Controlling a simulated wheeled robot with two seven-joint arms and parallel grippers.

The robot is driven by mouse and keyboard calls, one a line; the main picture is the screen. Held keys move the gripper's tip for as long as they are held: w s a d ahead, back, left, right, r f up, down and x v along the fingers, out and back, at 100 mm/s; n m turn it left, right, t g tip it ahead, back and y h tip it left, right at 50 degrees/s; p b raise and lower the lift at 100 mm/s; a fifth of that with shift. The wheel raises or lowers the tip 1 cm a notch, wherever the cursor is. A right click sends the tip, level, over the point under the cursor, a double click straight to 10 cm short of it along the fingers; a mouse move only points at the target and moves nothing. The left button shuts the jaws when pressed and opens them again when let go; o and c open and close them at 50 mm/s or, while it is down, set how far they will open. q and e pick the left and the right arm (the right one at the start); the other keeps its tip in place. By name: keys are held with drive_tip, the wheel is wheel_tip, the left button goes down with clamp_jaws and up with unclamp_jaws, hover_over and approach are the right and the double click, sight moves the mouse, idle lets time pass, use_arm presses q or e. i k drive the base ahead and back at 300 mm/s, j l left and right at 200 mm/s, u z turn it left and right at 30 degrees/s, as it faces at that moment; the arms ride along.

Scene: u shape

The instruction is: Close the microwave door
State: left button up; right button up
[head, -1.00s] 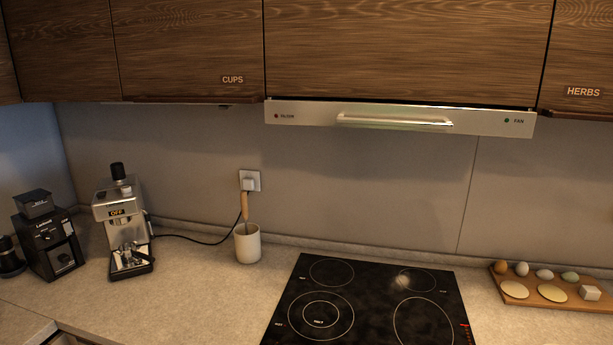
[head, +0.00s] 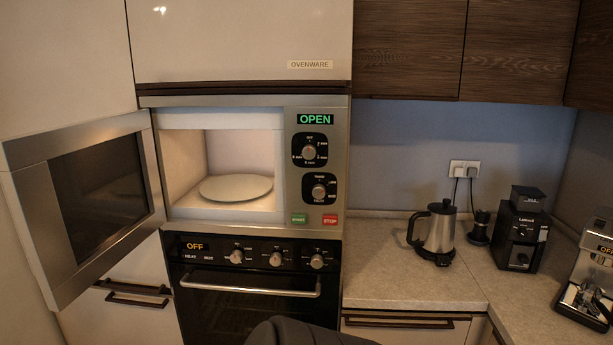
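The microwave (head: 318,254) is built into a tall cabinet in the middle left of the head view, and its display reads OPEN. Its door (head: 150,190) is hinged on the left and stands wide open, swung out toward the left. The lit cavity shows a round pale plate (head: 236,188) and nothing on it. Neither of my grippers shows in the view. A dark rounded shape at the bottom centre looks like part of my own body.
Below the microwave is a shut oven (head: 250,285) with a bar handle and an OFF display. A counter (head: 400,280) runs right with a kettle (head: 436,232), a coffee grinder (head: 522,230) and an espresso machine (head: 590,275). The space before the cavity is clear.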

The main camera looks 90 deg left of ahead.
sight(80, 197)
drive_tip(key=k+j+u, duration=0.15)
drive_tip(key=u, duration=0.35)
drive_tip(key=k+j+u, duration=0.25)
drive_tip(key=u, duration=0.25)
drive_tip(key=k+j+u, duration=0.2)
drive_tip(key=j+u, duration=0.15)
drive_tip(key=u, duration=0.15)
drive_tip(key=k+j+u, duration=0.1)
drive_tip(key=j+u, duration=0.35)
drive_tip(key=k+j+u, duration=0.1)
drive_tip(key=j, duration=0.5)
drive_tip(key=k+j, duration=0.1)
drive_tip(key=j, duration=0.5)
drive_tip(key=j+u, duration=0.15)
drive_tip(key=j, duration=0.45)
drive_tip(key=k, duration=0.05)
